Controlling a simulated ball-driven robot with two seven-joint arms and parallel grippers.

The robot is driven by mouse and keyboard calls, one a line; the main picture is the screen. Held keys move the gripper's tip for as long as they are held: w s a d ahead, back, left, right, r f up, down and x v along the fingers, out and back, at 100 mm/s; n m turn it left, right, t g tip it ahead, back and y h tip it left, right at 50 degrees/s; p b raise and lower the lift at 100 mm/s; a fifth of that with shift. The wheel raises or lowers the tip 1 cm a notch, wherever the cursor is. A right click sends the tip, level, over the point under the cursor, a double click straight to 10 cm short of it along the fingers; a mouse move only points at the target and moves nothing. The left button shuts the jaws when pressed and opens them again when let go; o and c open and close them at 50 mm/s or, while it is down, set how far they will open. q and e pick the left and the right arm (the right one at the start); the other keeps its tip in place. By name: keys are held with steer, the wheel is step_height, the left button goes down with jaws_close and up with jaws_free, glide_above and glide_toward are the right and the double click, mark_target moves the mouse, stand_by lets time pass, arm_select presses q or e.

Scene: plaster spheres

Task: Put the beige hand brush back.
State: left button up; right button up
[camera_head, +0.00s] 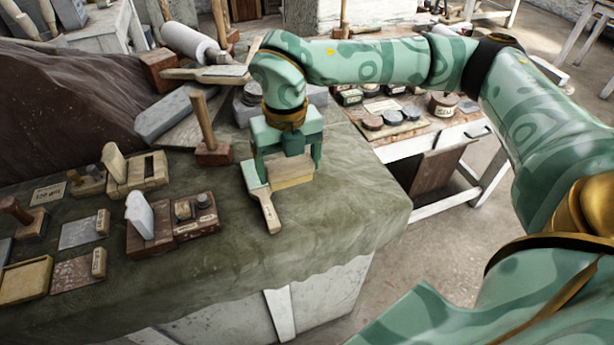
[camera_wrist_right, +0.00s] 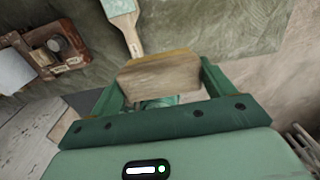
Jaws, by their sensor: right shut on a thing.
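The beige hand brush (camera_head: 292,173) is a pale wooden block between the fingers of my right gripper (camera_head: 288,160). The gripper points down at the right part of the cloth-covered table and is shut on it. In the right wrist view the brush (camera_wrist_right: 160,78) spans the two fingers, its wooden side facing the camera. Its bristles cannot be made out. I cannot tell whether its underside touches the cloth. My left gripper is not in view.
A flat paintbrush (camera_head: 262,198) lies just left of the held brush; it also shows in the wrist view (camera_wrist_right: 127,25). A wooden block with an upright handle (camera_head: 213,153) stands further left. Several labelled holders fill the left. The cloth (camera_head: 350,205) to the right is clear.

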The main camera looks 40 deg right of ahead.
steer(key=w+d+f, duration=0.1)
steer(key=f, duration=0.1)
steer(key=w+d+f+b, duration=0.1)
steer(key=d+f, duration=0.1)
steer(key=w+d+f, duration=0.1)
steer(key=d+f, duration=0.1)
steer(key=shift+d, duration=0.15)
steer(key=f, duration=0.1)
steer(key=f+b, duration=0.1)
steer(key=f, duration=0.1)
steer(key=shift+d+f+b, duration=0.2)
steer(key=shift+d+b, duration=0.1)
steer(key=shift+d, duration=0.1)
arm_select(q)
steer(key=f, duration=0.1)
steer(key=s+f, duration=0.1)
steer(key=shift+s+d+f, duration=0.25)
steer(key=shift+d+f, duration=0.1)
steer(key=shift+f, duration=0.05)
arm_select(e)
steer(key=shift+w+f, duration=0.1)
steer(key=shift+f, duration=0.15)
steer(key=shift+f, duration=0.15)
steer(key=o, duration=0.8)
